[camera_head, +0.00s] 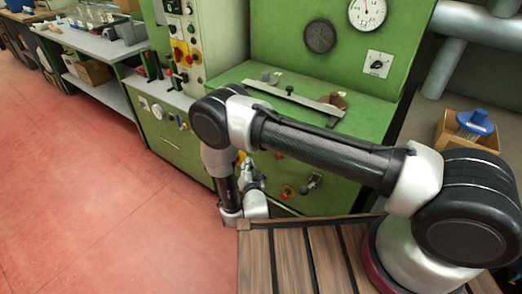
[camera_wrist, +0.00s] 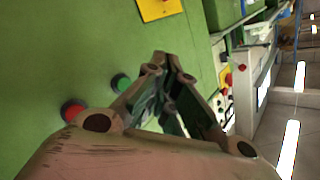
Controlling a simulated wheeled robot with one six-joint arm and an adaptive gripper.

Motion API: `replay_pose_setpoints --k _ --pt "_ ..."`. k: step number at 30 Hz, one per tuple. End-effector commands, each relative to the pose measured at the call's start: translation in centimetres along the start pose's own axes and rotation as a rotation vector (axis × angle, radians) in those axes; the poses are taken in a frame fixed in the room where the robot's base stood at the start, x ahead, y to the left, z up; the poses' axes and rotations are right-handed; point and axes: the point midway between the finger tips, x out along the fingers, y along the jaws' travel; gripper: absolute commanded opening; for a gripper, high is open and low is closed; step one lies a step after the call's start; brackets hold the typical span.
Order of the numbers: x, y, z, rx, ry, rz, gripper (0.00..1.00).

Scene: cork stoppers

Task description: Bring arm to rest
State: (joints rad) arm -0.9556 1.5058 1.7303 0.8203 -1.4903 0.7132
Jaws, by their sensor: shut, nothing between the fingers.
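My gripper (camera_wrist: 166,62) shows large in the wrist view, its two fingers meeting at the tips with nothing between them. It points toward the green face of a machine (camera_wrist: 60,40). In the head view my arm reaches out from the lower right and bends downward at its elbow. My wrist hangs low in front of the green machine (camera_head: 240,205), and the fingers are hard to make out there. No cork stoppers can be made out in either view.
A slatted wooden surface (camera_head: 290,262) lies beside my arm's base. A workbench (camera_head: 85,42) with tools stands at upper left. A cardboard box (camera_head: 455,130) with a blue-topped item is at right. Red floor (camera_head: 80,190) is clear at left. Red (camera_wrist: 72,110) and green (camera_wrist: 121,83) buttons are near my fingers.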

Motion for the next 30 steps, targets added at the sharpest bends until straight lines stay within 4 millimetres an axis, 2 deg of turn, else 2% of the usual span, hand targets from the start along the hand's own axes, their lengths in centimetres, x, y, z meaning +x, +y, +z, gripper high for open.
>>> replay_pose_setpoints --k 16,20,23,25,28,30 --pt "0.0 0.1 0.1 -0.018 -0.003 0.003 0.00" --pt "-0.1 2.0 2.8 -0.085 -0.123 0.080 0.00" --pt "-1.8 5.2 6.6 -0.184 -0.322 0.171 0.00" --pt "-4.1 7.9 9.1 -0.271 -0.492 0.238 0.00" --pt "-7.1 8.5 10.8 -0.367 -0.718 0.296 0.00" --pt "-9.0 8.0 10.5 -0.422 -0.866 0.326 0.00"
